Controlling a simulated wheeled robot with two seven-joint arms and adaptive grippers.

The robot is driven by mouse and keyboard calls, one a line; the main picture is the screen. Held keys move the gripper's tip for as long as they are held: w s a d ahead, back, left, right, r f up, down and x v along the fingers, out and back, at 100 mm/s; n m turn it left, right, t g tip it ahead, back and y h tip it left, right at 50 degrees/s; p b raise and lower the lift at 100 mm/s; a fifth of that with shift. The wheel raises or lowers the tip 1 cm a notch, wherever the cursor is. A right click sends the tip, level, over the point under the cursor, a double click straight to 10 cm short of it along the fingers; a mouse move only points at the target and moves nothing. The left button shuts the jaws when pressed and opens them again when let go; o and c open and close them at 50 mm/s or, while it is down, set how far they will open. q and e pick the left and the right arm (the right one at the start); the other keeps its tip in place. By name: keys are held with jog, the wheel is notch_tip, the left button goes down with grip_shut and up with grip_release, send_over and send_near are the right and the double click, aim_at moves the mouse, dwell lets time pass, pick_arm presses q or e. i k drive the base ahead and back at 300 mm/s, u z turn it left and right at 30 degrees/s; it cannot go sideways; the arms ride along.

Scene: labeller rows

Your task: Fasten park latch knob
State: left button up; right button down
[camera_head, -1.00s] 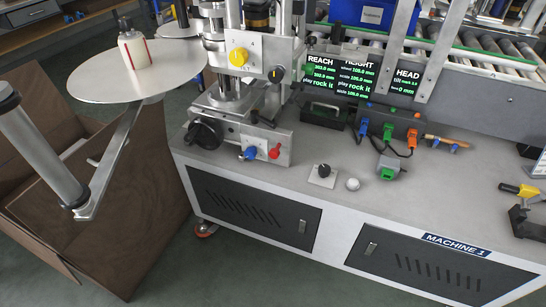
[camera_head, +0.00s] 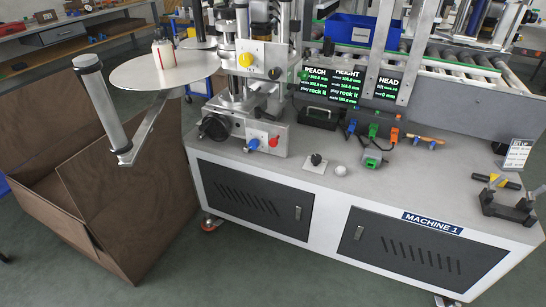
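No knob carries a readable park latch label, so I cannot tell which one it is. On the labeller column are a yellow knob (camera_head: 245,60) and a smaller black knob (camera_head: 275,73). Low on its base are a black handwheel (camera_head: 214,127), a blue knob (camera_head: 251,145) and a red knob (camera_head: 274,141). A small black knob (camera_head: 316,159) stands on a pale plate on the bench top, beside a white dome (camera_head: 340,170). Neither of my grippers is in view.
The grey MACHINE 1 bench (camera_head: 390,183) fills the middle and right. A round disc (camera_head: 150,69) and a roller (camera_head: 100,104) on an arm overhang its left side, above a brown open box (camera_head: 120,200). A black bracket (camera_head: 508,207) stands at right. The front floor is clear.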

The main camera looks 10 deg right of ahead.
aim_at(273, 142)
jog(key=u, duration=0.5)
jog(key=i, duration=1.2)
jog(key=u, duration=0.15)
